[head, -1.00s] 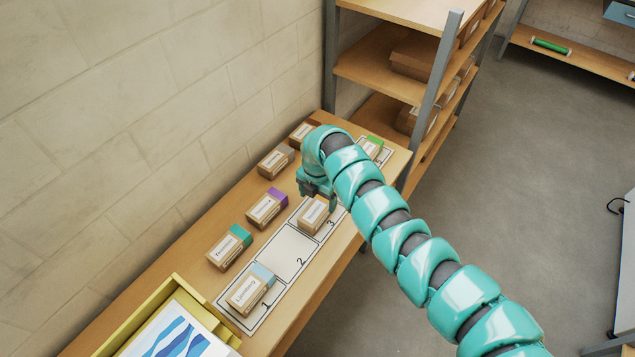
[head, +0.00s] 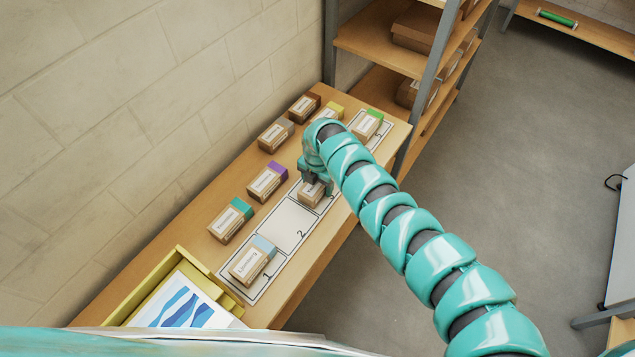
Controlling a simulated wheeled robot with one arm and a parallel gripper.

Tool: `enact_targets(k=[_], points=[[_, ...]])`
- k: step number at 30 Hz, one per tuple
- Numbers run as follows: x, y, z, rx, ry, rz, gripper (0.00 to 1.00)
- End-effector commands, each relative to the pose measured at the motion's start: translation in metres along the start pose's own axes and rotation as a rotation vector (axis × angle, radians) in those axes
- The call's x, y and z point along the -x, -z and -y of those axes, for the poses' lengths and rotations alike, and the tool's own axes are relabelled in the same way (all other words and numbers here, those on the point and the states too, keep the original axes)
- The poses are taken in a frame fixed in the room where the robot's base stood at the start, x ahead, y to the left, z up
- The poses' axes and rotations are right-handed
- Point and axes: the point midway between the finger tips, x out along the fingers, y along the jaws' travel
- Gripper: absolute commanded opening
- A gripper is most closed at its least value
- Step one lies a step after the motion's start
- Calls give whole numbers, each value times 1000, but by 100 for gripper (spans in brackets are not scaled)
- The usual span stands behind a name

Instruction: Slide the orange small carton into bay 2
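A small carton (head: 311,195) with a white label sits in bay 3 of the numbered strip, directly below my gripper (head: 316,184). Its coloured end is hidden by my gripper, and no orange shows clearly on any carton. My gripper is down at this carton's far end; whether its fingers are closed on it cannot be told. Bay 2 (head: 286,227) is empty, just nearer along the strip. Bay 1 holds a carton with a light blue end (head: 252,260).
Teal-ended (head: 231,220), purple-ended (head: 267,181), grey (head: 276,135), brown (head: 304,108) and yellow-ended (head: 329,112) cartons stand along the wall side. A green-ended carton (head: 369,124) is on the strip's far part. A yellow tray (head: 190,258) fills the near end; a shelf rack (head: 365,70) stands behind.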

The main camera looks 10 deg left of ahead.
Motion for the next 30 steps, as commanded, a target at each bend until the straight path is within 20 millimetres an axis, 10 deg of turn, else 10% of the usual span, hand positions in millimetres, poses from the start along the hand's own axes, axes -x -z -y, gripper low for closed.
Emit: enact_targets(k=[6,30], points=[[0,0,0,0,0,0,28],[2,29,-1,1,2,-1,28]])
